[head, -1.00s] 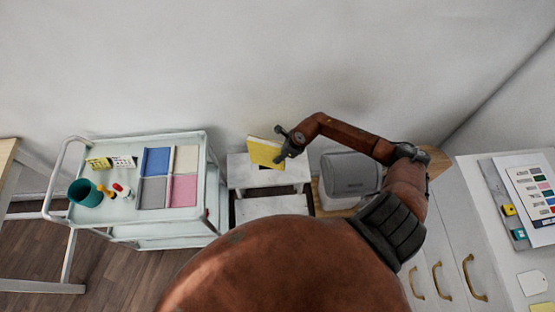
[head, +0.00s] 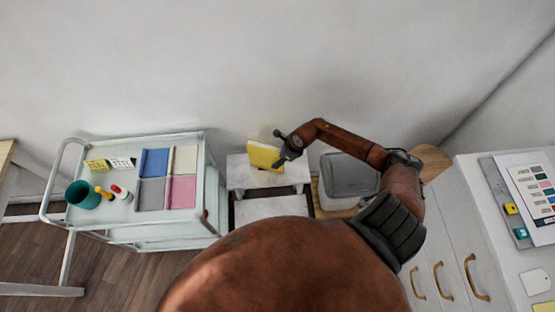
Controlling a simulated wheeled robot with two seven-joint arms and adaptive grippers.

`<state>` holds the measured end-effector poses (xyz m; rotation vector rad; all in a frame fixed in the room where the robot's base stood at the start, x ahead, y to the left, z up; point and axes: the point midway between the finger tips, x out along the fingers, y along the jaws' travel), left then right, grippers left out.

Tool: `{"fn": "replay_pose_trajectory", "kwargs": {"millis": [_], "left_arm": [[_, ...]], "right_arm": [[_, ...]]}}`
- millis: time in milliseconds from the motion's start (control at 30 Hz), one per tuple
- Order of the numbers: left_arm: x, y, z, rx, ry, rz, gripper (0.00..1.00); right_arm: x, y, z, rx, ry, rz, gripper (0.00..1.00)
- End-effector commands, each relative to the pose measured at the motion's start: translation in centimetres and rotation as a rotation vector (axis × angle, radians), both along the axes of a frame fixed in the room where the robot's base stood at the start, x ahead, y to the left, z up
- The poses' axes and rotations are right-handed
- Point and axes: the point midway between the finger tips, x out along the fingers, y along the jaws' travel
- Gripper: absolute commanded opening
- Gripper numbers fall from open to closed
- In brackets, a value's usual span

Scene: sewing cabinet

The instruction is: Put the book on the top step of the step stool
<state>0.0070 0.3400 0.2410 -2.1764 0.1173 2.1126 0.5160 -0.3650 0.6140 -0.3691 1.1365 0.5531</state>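The yellow book (head: 262,155) stands roughly upright at the top step (head: 240,178) of the white step stool, in the middle of the head view. Its lower edge appears to meet the step, but I cannot tell whether it bears on it. My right gripper (head: 279,149) is at the book's right edge, with its dark fingers close to or touching it. The fingers overlap the book's edge, so I cannot tell whether they grip it. My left gripper is not in view.
A lower stool step (head: 270,208) shows in front. A lidded grey bin (head: 349,176) stands close on the right. A pale trolley (head: 207,190) with a teal cup (head: 82,194) and coloured squares stands left. The wall (head: 230,90) rises behind the stool.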

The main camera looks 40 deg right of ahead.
Motion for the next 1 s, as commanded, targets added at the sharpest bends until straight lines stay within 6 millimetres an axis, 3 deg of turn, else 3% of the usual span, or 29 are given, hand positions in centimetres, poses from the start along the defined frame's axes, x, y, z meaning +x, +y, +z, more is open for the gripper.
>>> {"fn": "replay_pose_trajectory", "kwargs": {"millis": [267,700,1000], "left_arm": [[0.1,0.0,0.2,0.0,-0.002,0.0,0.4],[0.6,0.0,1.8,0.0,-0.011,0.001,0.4],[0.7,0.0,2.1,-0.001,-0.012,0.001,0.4]], "right_arm": [[-0.3,-0.3,0.9,-0.001,-0.001,0.0,0.37],[-2.9,-2.2,8.7,-0.004,-0.001,0.002,0.37],[-3.7,-2.7,11.1,0.0,0.0,0.0,0.37]]}}
